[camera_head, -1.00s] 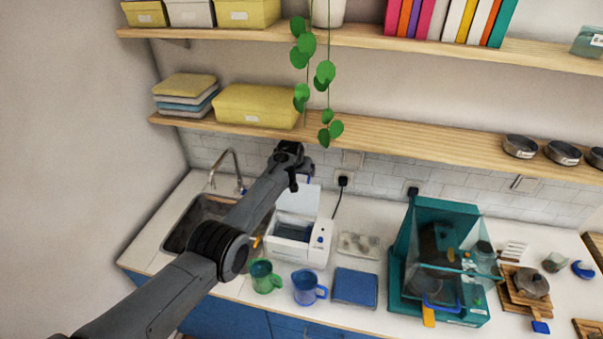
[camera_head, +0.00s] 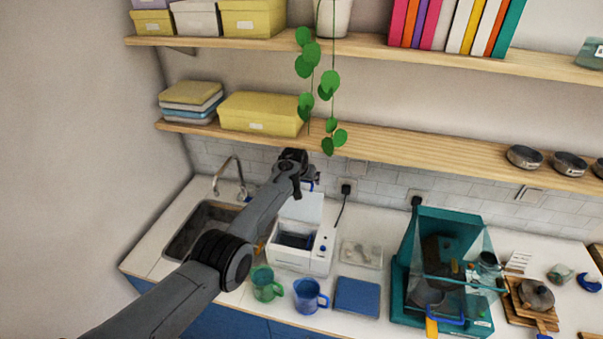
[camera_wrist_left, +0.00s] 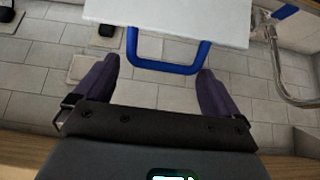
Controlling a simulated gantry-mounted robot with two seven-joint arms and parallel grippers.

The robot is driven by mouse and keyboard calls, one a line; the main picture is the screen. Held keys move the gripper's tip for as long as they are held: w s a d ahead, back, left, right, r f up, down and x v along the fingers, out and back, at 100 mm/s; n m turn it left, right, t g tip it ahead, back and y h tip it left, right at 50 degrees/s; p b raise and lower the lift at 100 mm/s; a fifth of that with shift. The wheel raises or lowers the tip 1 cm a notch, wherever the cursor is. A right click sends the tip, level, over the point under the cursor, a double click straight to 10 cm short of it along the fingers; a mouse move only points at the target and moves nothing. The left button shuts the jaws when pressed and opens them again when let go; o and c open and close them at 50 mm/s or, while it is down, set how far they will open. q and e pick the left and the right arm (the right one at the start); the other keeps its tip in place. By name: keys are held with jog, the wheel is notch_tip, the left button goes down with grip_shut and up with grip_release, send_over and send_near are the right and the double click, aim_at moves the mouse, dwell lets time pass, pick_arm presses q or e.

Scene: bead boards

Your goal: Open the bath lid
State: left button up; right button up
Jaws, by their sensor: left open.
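The bath is a white box (camera_head: 290,260) with a dark open basin, standing on the counter right of the sink. Its white lid (camera_head: 301,208) stands raised at the back of the box, and it also shows in the left wrist view (camera_wrist_left: 165,18). A blue handle (camera_wrist_left: 168,68) runs along the lid's edge. My left gripper (camera_head: 303,187) is by the lid's top edge. In the left wrist view the gripper (camera_wrist_left: 155,82) is open, its two fingers on either side of the handle with gaps showing. My right gripper is not in view.
A green mug (camera_head: 266,284), a blue mug (camera_head: 308,296) and a blue pad (camera_head: 357,296) are in front and right of the bath. A teal machine (camera_head: 405,275) stands farther right. A wooden shelf (camera_head: 400,150) and a hanging plant (camera_head: 328,85) are above.

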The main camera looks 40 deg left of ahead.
pick_arm(q)
jog(key=p+v, duration=0.1)
jog(key=v, duration=0.9)
jog(key=shift+s+d, duration=0.15)
jog(key=shift+r, duration=0.15)
